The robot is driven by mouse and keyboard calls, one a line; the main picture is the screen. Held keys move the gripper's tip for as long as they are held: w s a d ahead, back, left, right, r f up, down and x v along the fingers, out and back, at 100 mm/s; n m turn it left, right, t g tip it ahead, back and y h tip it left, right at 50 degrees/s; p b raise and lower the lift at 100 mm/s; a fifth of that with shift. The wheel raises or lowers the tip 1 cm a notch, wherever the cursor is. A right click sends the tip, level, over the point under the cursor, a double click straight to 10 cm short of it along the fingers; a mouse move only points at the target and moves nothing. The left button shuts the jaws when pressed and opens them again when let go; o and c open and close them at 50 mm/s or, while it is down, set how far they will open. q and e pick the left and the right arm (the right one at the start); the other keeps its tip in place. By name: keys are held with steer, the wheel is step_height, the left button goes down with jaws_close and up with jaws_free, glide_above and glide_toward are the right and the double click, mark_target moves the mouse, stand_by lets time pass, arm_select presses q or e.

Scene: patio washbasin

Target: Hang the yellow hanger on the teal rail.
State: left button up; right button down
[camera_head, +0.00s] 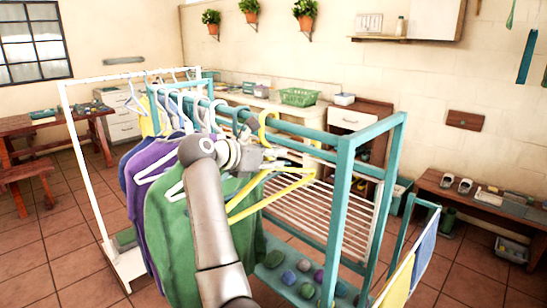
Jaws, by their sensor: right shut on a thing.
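The hook stands upright at the height of the teal rail (296,128), at the right end of the row of hung clothes. I cannot tell whether the hook is over the rail or only beside it. My left gripper is not in view.
Green (168,225) and purple (147,160) garments hang close on the left. A teal upright post (340,215) stands right of the hanger. A white rack (88,190) is at left. A shelf with several stones (289,277) lies below. The rail's right stretch is clear.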

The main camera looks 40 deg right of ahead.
steer(key=shift+f, duration=0.25)
steer(key=c, duration=1.4)
jaws_free()
steer(key=shift+a, duration=0.1)
